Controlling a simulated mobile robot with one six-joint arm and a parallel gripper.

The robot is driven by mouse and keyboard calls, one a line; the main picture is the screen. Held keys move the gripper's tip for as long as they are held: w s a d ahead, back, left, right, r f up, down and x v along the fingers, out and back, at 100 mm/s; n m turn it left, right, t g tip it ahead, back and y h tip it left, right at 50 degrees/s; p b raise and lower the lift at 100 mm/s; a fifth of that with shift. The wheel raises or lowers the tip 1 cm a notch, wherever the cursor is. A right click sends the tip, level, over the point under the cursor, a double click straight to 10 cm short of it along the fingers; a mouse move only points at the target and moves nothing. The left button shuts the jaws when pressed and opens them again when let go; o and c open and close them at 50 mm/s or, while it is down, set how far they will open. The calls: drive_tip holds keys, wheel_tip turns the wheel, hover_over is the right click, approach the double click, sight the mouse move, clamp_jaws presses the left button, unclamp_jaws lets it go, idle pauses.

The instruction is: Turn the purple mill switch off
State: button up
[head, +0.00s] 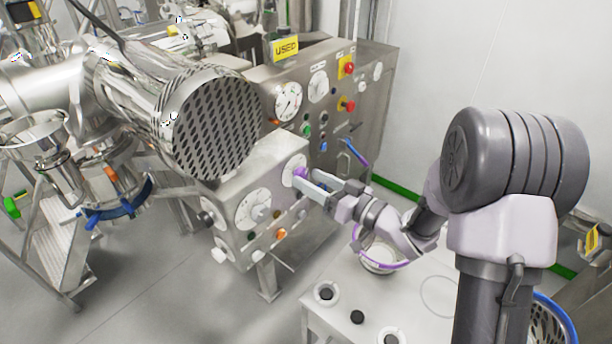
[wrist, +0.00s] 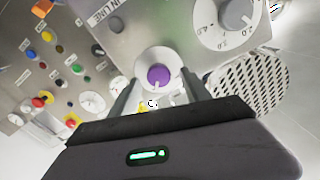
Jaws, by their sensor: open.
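The purple mill switch (wrist: 158,77) is a round knob on a white disc, on the near face of a steel control box (head: 230,190). In the wrist view it sits between and just beyond the fingertips of my open gripper (wrist: 158,88). In the head view my gripper (head: 309,179) reaches the box from the right, and the purple knob (head: 299,173) shows at its fingertips, partly hidden by a finger. I cannot tell whether the fingers touch it. A white mark shows on the knob's lower edge in the wrist view.
A grey dial (wrist: 237,14) is beside the switch. A larger panel behind has gauges (head: 288,101), a red button (head: 348,105) and other coloured buttons. A perforated steel cylinder end (head: 217,125) stands left of the box. A white table (head: 420,290) is below my arm.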

drive_tip(key=shift+x, duration=1.05)
clamp_jaws()
